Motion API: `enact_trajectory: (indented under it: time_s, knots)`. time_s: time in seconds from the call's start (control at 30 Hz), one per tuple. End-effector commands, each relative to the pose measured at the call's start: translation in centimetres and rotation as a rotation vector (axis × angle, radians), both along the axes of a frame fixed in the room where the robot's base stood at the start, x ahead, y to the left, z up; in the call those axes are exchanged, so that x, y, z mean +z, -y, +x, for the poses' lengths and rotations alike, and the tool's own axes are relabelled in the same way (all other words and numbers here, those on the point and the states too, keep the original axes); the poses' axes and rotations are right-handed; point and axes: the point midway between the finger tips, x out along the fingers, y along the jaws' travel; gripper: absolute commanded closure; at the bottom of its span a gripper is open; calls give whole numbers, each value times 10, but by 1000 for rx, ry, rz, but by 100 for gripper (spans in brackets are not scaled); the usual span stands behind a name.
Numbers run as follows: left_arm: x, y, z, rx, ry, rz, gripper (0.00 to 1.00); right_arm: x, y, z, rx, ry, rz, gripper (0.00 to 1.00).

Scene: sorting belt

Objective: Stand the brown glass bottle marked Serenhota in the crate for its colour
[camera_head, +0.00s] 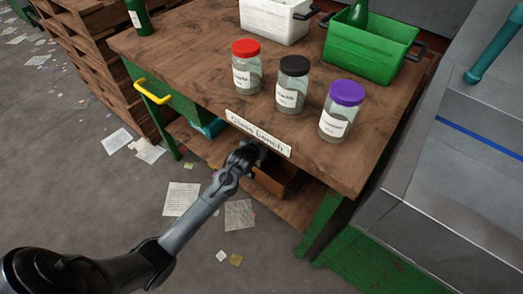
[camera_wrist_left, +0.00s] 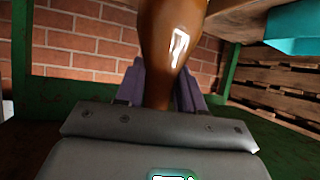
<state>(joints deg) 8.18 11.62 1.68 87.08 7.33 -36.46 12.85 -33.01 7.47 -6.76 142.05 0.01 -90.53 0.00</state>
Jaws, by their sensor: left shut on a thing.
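In the left wrist view, the brown glass bottle (camera_wrist_left: 165,40) is between the two fingers of my left gripper (camera_wrist_left: 158,90), which is shut on its narrow part. The wider part extends away from the gripper, and no name on it can be read. In the head view, my left gripper is under the front edge of the bench, largely hidden by the bench's label board, and the bottle cannot be made out there. A brown box-like thing (camera_head: 284,180) is on the low shelf just beside the gripper, partly hidden. My right gripper is not in view.
The wooden bench (camera_head: 190,55) carries red-lidded (camera_head: 247,68), black-lidded (camera_head: 292,88) and purple-lidded (camera_head: 342,112) jars. A white crate (camera_head: 272,20) and a green crate (camera_head: 368,48) holding a green bottle stand behind. A teal thing (camera_head: 212,128) is under the bench.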

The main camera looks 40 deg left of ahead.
Motion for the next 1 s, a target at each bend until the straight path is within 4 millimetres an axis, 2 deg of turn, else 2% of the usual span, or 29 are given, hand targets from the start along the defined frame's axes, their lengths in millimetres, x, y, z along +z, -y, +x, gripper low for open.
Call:
enact_trajectory:
  time_s: [0.2,0.3,0.7,0.73,0.87,1.0]
  knots:
    - [-27,0,0,0,2,1,100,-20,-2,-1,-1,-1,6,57]
    - [-34,0,0,0,2,1,100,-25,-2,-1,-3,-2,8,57]
    - [-36,0,0,0,1,0,100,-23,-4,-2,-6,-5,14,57]
    - [-36,0,0,0,0,0,58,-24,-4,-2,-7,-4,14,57]
    - [-36,0,0,0,0,0,38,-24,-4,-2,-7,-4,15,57]
    - [-36,0,0,0,0,0,36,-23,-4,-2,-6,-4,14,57]
